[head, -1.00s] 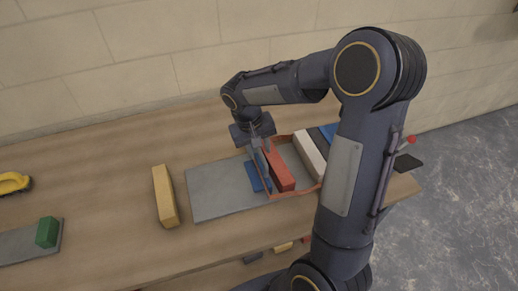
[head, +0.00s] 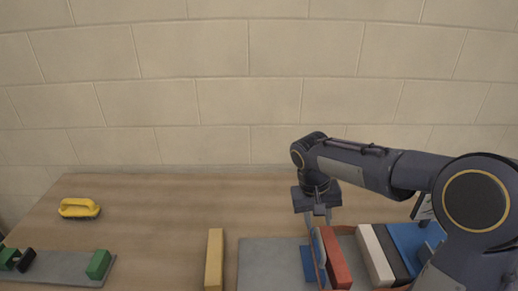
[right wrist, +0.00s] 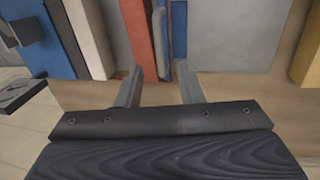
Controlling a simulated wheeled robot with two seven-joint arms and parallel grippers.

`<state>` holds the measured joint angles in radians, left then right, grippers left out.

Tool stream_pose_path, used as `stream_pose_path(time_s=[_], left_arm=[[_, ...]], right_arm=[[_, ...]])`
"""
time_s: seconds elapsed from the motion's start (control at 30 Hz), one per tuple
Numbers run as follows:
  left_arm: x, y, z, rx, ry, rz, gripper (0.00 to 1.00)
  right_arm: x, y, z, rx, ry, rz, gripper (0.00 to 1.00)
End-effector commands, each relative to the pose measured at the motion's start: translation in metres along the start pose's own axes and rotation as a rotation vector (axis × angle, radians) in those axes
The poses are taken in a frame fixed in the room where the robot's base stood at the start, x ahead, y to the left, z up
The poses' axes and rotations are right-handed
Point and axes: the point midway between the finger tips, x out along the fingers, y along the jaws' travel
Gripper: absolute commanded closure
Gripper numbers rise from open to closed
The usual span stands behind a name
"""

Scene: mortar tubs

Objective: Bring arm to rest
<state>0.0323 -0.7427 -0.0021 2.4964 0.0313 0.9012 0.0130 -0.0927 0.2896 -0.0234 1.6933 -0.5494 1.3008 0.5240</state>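My right gripper (head: 319,218) points down over the left end of an orange-rimmed tub (head: 362,229). Its two fingers are apart in the right wrist view (right wrist: 160,88), with nothing seen held between them. Just beyond the fingertips a thin grey-blue piece (right wrist: 165,30) stands beside a red block (right wrist: 137,30). The red block also shows in the head view (head: 337,260), with a blue piece (head: 308,264) to its left. My right arm reaches in from the right, bent, over the table. My left gripper is in neither view.
White (head: 375,256) and blue (head: 415,245) blocks stand right of the red one. A grey board (head: 265,262) and a yellow bar (head: 214,260) lie to the left. A yellow-handled brush (head: 79,209) and a green block (head: 98,264) are farther left. The table's middle back is clear.

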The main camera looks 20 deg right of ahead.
Motion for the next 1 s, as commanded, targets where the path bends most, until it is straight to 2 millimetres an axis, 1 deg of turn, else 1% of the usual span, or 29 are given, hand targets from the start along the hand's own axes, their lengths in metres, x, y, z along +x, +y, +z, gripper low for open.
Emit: stream_pose_path(time_s=[0.07,0.17,0.27,0.37,0.4,0.47,0.5,0.6,0.7,0.83,1.0], left_arm=[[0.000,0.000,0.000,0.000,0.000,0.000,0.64],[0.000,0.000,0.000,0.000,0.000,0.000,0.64],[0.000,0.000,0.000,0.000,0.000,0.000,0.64],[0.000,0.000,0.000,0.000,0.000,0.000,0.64],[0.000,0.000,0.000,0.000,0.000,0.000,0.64],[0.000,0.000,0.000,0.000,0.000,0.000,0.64],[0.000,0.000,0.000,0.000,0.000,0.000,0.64],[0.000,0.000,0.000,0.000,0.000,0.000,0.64],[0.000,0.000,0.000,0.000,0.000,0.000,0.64],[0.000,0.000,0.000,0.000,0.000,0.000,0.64],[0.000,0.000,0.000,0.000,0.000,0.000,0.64]], right_arm=[[-0.001,0.001,0.002,0.000,0.002,-0.007,0.66],[-0.007,0.005,0.016,-0.005,0.017,-0.051,0.66],[-0.016,0.011,0.044,-0.018,0.049,-0.139,0.66],[-0.024,0.013,0.082,-0.035,0.103,-0.252,0.66],[-0.027,0.012,0.098,-0.042,0.129,-0.299,0.66],[-0.029,0.010,0.120,-0.049,0.173,-0.363,0.66],[-0.029,0.008,0.135,-0.054,0.203,-0.404,0.66],[-0.028,0.000,0.166,-0.061,0.281,-0.491,0.66],[-0.025,-0.008,0.188,-0.063,0.351,-0.554,0.66],[-0.021,-0.016,0.204,-0.063,0.409,-0.601,0.66],[-0.019,-0.020,0.210,-0.064,0.434,-0.619,0.66]])
